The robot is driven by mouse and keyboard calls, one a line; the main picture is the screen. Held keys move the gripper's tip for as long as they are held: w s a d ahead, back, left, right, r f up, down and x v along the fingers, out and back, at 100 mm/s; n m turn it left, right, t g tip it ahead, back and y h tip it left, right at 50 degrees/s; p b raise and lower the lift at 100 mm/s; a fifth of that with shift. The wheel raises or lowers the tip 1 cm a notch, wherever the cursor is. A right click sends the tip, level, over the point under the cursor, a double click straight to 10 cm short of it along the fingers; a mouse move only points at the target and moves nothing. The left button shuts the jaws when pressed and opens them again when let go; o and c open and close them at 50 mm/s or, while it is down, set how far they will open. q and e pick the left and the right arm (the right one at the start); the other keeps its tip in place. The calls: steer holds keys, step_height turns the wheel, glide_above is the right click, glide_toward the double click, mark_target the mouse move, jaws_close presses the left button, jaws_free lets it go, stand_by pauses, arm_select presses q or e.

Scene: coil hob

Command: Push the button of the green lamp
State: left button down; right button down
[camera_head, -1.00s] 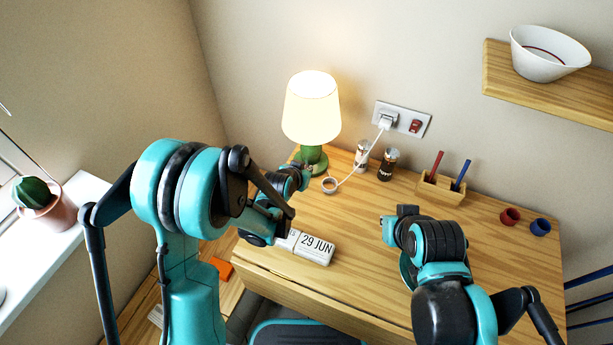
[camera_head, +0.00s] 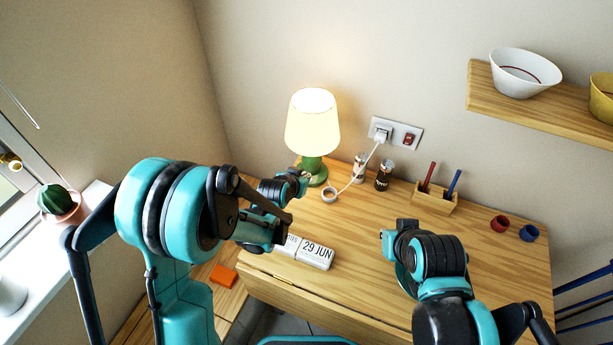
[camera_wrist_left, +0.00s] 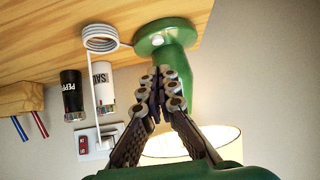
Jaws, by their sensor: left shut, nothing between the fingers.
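The green lamp (camera_head: 314,165) stands lit at the back left of the wooden desk, its cream shade glowing. In the left wrist view, which looks upside down, its round green base (camera_wrist_left: 179,27) carries a small pale button (camera_wrist_left: 157,40). My left gripper (camera_head: 304,178) is at the front of the lamp base; its fingertips (camera_wrist_left: 160,78) are together and empty, close to the button. I cannot tell whether they touch the lamp. My right gripper (camera_head: 389,242) is over the desk's front right, mostly hidden by its own arm, so its jaws do not show.
A coiled white cord (camera_head: 330,195) lies right of the lamp base and runs to a wall socket (camera_head: 382,134). Salt and pepper shakers (camera_head: 383,176) and a pen holder (camera_head: 434,198) stand further right. A date block (camera_head: 315,254) is at the front edge.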

arm_select(q)
steer(key=p+v, duration=0.2)
steer(key=v, duration=0.5)
steer(key=shift+w, duration=0.1)
steer(key=s+a+r+n+g+y, duration=0.1)
steer(key=s+a+r, duration=0.2)
steer(key=s, duration=0.4)
steer(key=s+a+r+n+y, duration=0.1)
steer(key=s+a+r+n, duration=0.1)
steer(key=s+a+r, duration=0.2)
steer(key=s+a+r+n+g+y, duration=0.1)
steer(key=s+a+r, duration=0.2)
steer(key=s+a, duration=0.4)
steer(key=s, duration=0.3)
steer(key=shift+s+a+r+n+g+y, duration=0.2)
steer(key=shift+s+r+n+g+y, duration=0.05)
steer(key=shift+n+g+y, duration=0.05)
steer(key=shift+a, duration=0.1)
